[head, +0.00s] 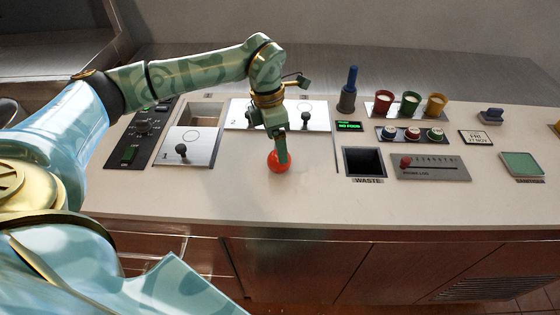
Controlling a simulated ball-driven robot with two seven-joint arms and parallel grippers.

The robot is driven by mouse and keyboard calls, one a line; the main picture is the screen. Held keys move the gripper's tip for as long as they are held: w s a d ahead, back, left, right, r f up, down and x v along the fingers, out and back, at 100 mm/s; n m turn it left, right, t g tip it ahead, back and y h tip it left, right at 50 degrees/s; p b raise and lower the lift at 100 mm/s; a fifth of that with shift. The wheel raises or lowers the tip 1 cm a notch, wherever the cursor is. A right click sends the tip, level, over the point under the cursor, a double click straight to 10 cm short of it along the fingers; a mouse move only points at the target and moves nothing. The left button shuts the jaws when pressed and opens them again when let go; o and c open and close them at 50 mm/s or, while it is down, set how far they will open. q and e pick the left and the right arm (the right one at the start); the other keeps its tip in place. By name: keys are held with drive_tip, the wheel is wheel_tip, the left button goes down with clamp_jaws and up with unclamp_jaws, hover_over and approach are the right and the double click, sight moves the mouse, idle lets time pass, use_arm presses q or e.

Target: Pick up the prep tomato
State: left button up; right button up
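The prep tomato (273,163) is a round red thing on the pale counter, near the middle of the head view. My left gripper (281,150) points down at it from above, and a green finger overlaps the tomato's upper part. The finger hides part of the tomato. I cannot tell whether the fingers are closed on it or only around it. The tomato appears to be at counter level. My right gripper is not in view.
A lidded panel marked 1 (187,150) lies left of the tomato, and a panel marked 2 (318,117) lies behind it. The waste opening (363,162) is to the right. Red, green and yellow cups (410,103) stand farther back. The counter's front strip (300,200) is clear.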

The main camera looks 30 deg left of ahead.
use_arm(q)
drive_tip(key=f, duration=0.3)
drive_tip(key=f+b, duration=0.1)
drive_tip(key=f, duration=0.1)
drive_tip(key=shift+d, duration=0.3)
drive_tip(key=shift+r, duration=0.1)
drive_tip(key=c, duration=1.1)
drive_tip(key=shift+r, duration=0.15)
